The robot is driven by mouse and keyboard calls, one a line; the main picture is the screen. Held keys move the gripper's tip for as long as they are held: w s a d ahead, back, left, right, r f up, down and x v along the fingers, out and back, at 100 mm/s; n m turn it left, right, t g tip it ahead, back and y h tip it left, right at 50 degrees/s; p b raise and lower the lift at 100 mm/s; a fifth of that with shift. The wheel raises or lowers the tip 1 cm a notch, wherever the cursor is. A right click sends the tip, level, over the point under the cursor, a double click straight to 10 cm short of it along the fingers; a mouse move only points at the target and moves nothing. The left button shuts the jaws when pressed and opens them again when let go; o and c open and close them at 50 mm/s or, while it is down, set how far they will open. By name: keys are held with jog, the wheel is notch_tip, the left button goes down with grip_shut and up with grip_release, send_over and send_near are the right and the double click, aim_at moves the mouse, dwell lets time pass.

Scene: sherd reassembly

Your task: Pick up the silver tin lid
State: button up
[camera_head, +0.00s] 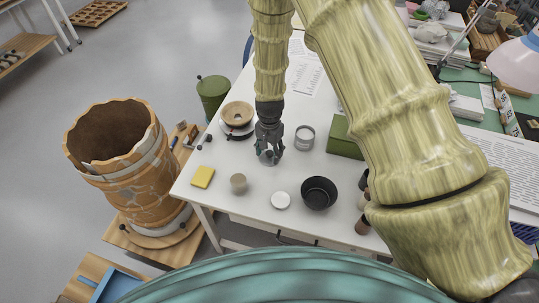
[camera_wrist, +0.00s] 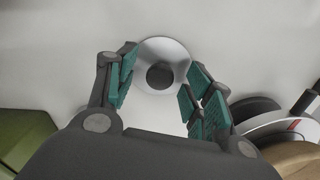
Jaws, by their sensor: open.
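The silver tin lid (camera_wrist: 176,54) is a pale round disc with a dark round knob at its middle. In the wrist view it lies on the white table at upper centre, between and beyond my gripper's fingertips (camera_wrist: 160,76). The teal-padded fingers are spread apart, one on each side of it, and hold nothing. I cannot tell whether the pads touch the lid's rim. In the head view my gripper (camera_head: 269,152) points down low over the table, and it mostly hides the lid.
On the white table (camera_head: 240,207), a grey tin (camera_head: 305,138) and a green box (camera_head: 344,138) stand right of my gripper. A wooden bowl on a round stand (camera_head: 237,115) is at left. A black bowl (camera_head: 318,193), white disc (camera_head: 281,200), small cup (camera_head: 238,183) and yellow block (camera_head: 203,177) lie nearer.

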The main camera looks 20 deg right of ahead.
jog(key=shift+f, duration=0.15)
jog(key=shift+c, duration=0.2)
jog(key=c, duration=1)
